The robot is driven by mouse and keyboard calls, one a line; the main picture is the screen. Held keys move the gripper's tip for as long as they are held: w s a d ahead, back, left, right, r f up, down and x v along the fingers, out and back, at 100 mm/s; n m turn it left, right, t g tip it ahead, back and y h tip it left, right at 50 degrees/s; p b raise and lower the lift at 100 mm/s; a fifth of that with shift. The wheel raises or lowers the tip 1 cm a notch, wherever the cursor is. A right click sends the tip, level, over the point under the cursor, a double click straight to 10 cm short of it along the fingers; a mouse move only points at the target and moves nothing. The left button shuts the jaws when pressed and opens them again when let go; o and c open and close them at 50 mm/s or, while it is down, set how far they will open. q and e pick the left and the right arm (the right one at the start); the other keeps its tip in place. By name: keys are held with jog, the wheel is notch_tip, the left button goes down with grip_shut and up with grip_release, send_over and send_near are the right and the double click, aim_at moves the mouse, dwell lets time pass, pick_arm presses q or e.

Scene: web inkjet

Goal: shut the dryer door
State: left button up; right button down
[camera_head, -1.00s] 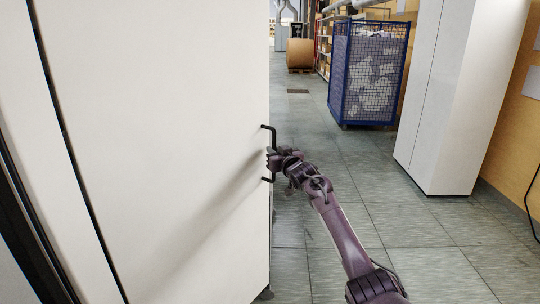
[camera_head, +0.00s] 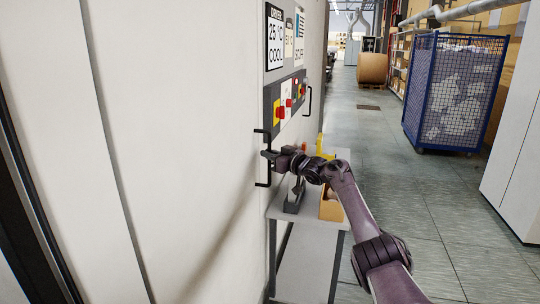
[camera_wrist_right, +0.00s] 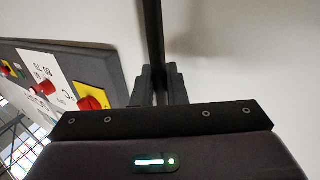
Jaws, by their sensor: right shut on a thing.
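The dryer door (camera_head: 170,130) is a large white panel filling the left of the head view, with a dark vertical seam on its left side. A black bar handle (camera_head: 262,172) stands on its right edge. My right gripper (camera_head: 268,157) is shut on this handle, its arm coming from the lower right. In the right wrist view the handle (camera_wrist_right: 153,35) runs upright between the two dark fingers (camera_wrist_right: 161,85), with the white door surface (camera_wrist_right: 230,40) behind. My left gripper is not in view.
A control panel (camera_head: 286,98) with red buttons and signs is right of the door edge. A small grey table (camera_head: 308,208) holding a yellow-brown box (camera_head: 331,203) stands beneath my right arm. A blue mesh cage (camera_head: 456,92) is farther right. Floor (camera_head: 420,210) between is clear.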

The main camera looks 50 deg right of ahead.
jog(key=shift+d+r, duration=0.1)
jog(key=shift+r, duration=0.3)
jog(key=shift+r, duration=0.1)
jog(key=c, duration=1.8)
grip_release()
jog(key=shift+w, duration=0.1)
jog(key=shift+o, duration=1.3)
jog(key=shift+w+a+f, duration=0.3)
jog(key=shift+w+f, duration=0.1)
jog(key=shift+w, duration=0.25)
jog(key=shift+s, duration=0.2)
jog(key=shift+s+f, duration=0.1)
